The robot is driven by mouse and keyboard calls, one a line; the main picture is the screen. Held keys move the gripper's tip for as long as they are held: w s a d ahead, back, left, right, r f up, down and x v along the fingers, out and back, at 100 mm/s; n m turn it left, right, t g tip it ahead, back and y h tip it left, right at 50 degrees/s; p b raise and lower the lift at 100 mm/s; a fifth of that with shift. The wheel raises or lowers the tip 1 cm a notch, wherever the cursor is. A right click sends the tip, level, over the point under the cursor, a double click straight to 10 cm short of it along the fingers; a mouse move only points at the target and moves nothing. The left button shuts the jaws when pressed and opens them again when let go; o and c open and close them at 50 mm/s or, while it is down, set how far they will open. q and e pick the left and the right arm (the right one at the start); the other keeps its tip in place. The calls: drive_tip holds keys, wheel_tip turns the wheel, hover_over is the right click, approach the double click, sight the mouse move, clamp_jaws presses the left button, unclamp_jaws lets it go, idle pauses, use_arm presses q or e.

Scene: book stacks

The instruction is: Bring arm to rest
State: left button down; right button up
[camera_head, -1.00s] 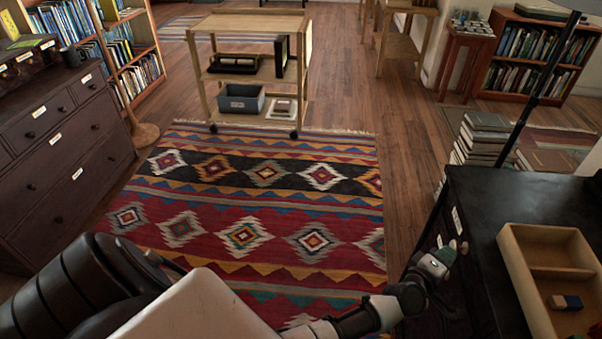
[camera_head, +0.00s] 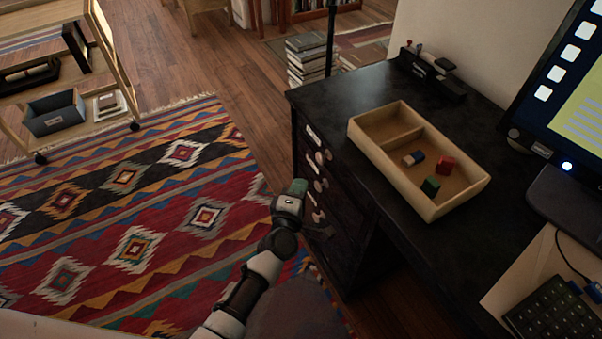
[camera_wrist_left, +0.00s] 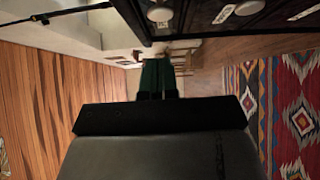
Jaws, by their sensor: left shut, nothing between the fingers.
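My left gripper (camera_head: 298,187) is at the end of my arm, which rises from the bottom middle of the head view. It is beside the drawer fronts of the black desk (camera_head: 300,95), apparently in front of the knobs; whether it touches them I cannot tell. In the left wrist view its dark green fingers (camera_wrist_left: 157,77) are together with nothing between them. Drawer knobs (camera_wrist_left: 159,13) show at the top of that view. My right gripper is not in view.
A wooden tray (camera_head: 440,205) with red, green and blue-white blocks lies on the desk. A monitor (camera_head: 570,90) and keyboard (camera_head: 555,312) are at right. A patterned rug (camera_head: 130,220) covers open floor at left, near a wooden cart (camera_head: 100,50). Books (camera_head: 310,55) are stacked behind the desk.

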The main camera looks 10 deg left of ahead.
use_arm(q)
drive_tip(key=s, duration=0.2)
drive_tip(key=s+a, duration=0.1)
drive_tip(key=s, duration=0.2)
drive_tip(key=shift+s+a+r, duration=0.1)
drive_tip(key=shift+s+a, duration=0.05)
drive_tip(key=shift+s, duration=0.05)
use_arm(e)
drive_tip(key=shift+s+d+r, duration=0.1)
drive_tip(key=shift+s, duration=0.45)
